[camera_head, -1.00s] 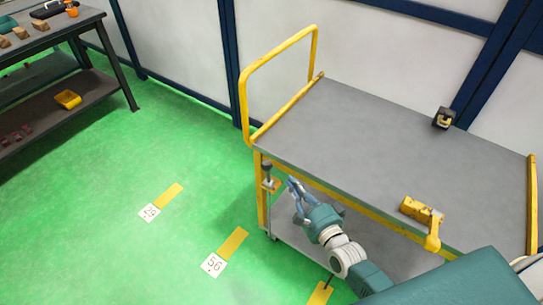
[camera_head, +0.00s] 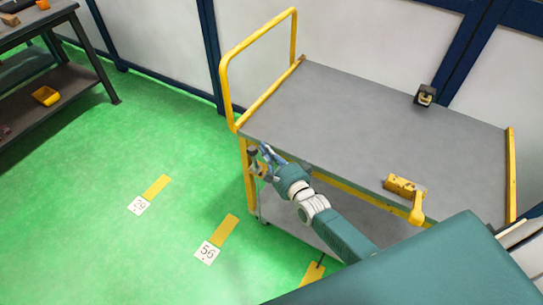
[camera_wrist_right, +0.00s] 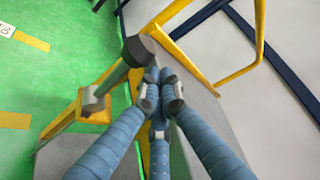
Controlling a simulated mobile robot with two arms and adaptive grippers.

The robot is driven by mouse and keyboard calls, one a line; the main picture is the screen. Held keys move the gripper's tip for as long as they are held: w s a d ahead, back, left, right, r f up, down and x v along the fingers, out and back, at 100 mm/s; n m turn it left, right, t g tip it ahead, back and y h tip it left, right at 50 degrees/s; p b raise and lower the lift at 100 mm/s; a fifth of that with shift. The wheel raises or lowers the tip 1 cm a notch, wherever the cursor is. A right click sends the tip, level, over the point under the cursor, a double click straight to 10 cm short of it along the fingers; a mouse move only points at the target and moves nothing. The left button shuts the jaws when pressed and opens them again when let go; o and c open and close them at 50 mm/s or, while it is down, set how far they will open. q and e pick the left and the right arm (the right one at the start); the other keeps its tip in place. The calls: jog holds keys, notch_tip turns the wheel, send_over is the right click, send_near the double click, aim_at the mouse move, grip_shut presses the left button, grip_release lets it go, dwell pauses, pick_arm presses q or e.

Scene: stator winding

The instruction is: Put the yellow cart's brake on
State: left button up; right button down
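The yellow cart (camera_head: 340,118) has a grey top, a lower shelf and yellow frame and handle. At its near left corner post is a brake lever with a dark knob (camera_head: 252,151); the knob also shows in the wrist view (camera_wrist_right: 138,50). Its grey shaft runs down left to a yellow bracket (camera_wrist_right: 88,110). My right gripper (camera_head: 262,157) is right beside the knob, under the cart's edge. In the right wrist view its blue fingers (camera_wrist_right: 158,82) are drawn together at the tips, with nothing visible between them. I cannot tell whether they touch the knob. My left gripper is out of view.
A yellow part (camera_head: 403,187) lies at the cart top's front edge and a small black device (camera_head: 426,95) stands at its back. A dark workbench (camera_head: 40,105) is at the left. Green floor with numbered markers (camera_head: 207,252) is clear left of the cart.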

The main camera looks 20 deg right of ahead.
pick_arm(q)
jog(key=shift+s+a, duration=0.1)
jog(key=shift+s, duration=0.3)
pick_arm(e)
jog(key=shift+w, duration=0.2)
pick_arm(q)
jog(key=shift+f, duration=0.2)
pick_arm(e)
jog(key=shift+s+a, duration=0.1)
jog(key=shift+a, duration=0.05)
